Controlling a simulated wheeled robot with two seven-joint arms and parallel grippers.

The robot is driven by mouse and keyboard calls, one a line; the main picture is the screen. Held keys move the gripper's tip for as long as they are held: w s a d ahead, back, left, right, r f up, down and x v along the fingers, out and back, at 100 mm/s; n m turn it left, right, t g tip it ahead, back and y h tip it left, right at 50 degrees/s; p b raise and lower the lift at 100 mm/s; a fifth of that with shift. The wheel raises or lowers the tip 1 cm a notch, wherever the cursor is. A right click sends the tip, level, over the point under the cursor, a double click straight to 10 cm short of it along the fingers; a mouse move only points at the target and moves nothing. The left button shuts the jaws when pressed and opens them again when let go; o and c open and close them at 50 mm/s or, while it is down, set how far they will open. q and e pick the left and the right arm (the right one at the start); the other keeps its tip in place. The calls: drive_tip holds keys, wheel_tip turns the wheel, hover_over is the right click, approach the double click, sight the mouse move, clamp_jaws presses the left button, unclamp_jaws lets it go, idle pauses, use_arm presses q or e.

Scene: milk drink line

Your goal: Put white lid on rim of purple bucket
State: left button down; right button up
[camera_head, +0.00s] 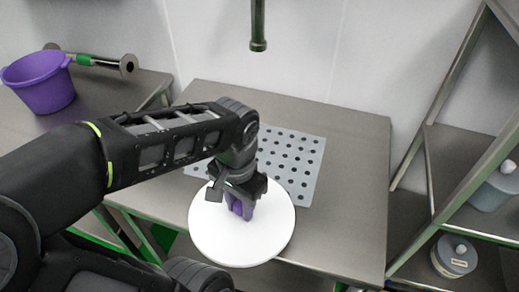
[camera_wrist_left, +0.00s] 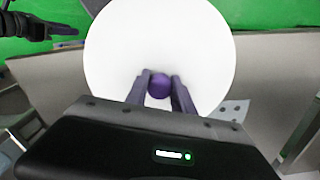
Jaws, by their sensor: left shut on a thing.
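The round white lid (camera_head: 215,232) has a purple knob (camera_wrist_left: 159,86) at its middle. My left gripper (camera_head: 240,203) is shut on this knob, with one finger on each side of it in the left wrist view. The lid (camera_wrist_left: 150,35) lies below the fingers, roughly flat, over the front part of the steel bench. Its height over the bench is hard to tell. The purple bucket (camera_head: 40,82) stands upright and open on the left bench, well apart from the lid. A dark gripper-like part, likely my right gripper (camera_wrist_left: 65,36), shows at the wrist view's upper left; its jaws are unclear.
A grey perforated plate (camera_head: 300,165) lies on the middle bench (camera_head: 355,200). A metal pipe fitting (camera_head: 127,65) is beside the bucket. A tap (camera_head: 258,40) hangs above the bench's back. A shelf rack (camera_head: 435,165) with lidded containers stands at right. The bench's right part is clear.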

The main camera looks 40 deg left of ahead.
use_arm(q)
drive_tip(key=shift+w, duration=0.2)
drive_tip(key=w+a+p, duration=0.1)
drive_tip(key=w+a, duration=0.1)
drive_tip(key=w, duration=0.3)
drive_tip(key=w+a+p, duration=0.1)
drive_tip(key=w, duration=0.4)
drive_tip(key=w+a+p, duration=0.1)
drive_tip(key=w+a, duration=0.1)
drive_tip(key=w, duration=0.4)
drive_tip(key=shift+a+p, duration=0.35)
drive_tip(key=shift+p, duration=0.05)
drive_tip(key=shift+w, duration=0.25)
wheel_tip(320, 180, down, 3)
drive_tip(key=shift+w+a+r+p, duration=0.1)
drive_tip(key=shift+w+a+p, duration=0.05)
drive_tip(key=shift+p, duration=0.45)
drive_tip(key=shift+f, duration=0.35)
